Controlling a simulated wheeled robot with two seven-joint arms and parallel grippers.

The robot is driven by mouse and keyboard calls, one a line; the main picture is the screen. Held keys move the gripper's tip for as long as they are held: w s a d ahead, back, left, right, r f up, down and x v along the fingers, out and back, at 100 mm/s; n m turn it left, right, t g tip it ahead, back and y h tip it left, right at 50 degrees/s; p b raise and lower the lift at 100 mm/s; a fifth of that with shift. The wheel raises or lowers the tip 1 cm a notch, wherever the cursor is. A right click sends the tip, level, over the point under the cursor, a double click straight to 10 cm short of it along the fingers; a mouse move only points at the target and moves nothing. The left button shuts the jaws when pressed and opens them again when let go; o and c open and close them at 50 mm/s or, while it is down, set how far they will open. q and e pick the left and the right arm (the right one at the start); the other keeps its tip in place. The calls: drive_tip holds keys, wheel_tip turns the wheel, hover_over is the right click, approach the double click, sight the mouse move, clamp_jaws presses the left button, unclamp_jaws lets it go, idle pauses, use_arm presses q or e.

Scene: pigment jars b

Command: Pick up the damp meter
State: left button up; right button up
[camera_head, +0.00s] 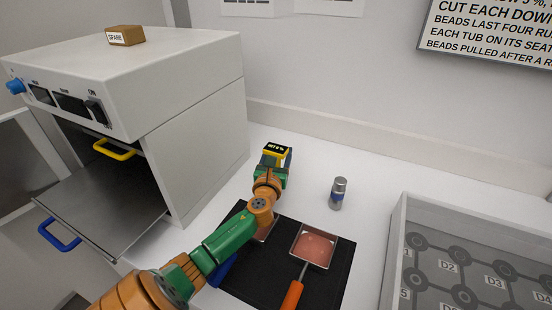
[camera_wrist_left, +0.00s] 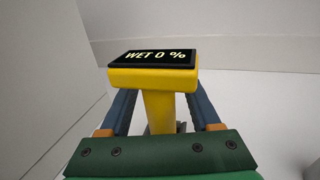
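The damp meter (camera_wrist_left: 160,120) is yellow with a black display reading "WET 0 %". In the left wrist view its head is upright at the centre, facing me, with the stem running down between my fingers. In the head view the damp meter (camera_head: 277,150) is at the far end of my left arm, over the white worktop. My left gripper (camera_wrist_left: 160,105) has one blue finger on each side of the stem, with a narrow gap visible on both sides. The fingertips are hidden behind the meter's head. My right gripper is not in view.
A white oven (camera_head: 195,120) with its door down stands left. A black mat (camera_head: 335,285) carries a square pan (camera_head: 314,248) with an orange handle. A grey jar (camera_head: 338,193) stands right of the meter, and a grey tray (camera_head: 400,235) lies farther right.

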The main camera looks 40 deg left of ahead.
use_arm(q)
drive_tip(key=shift+s+d+r, duration=0.1)
drive_tip(key=shift+s, duration=0.05)
drive_tip(key=c, duration=0.7)
clamp_jaws()
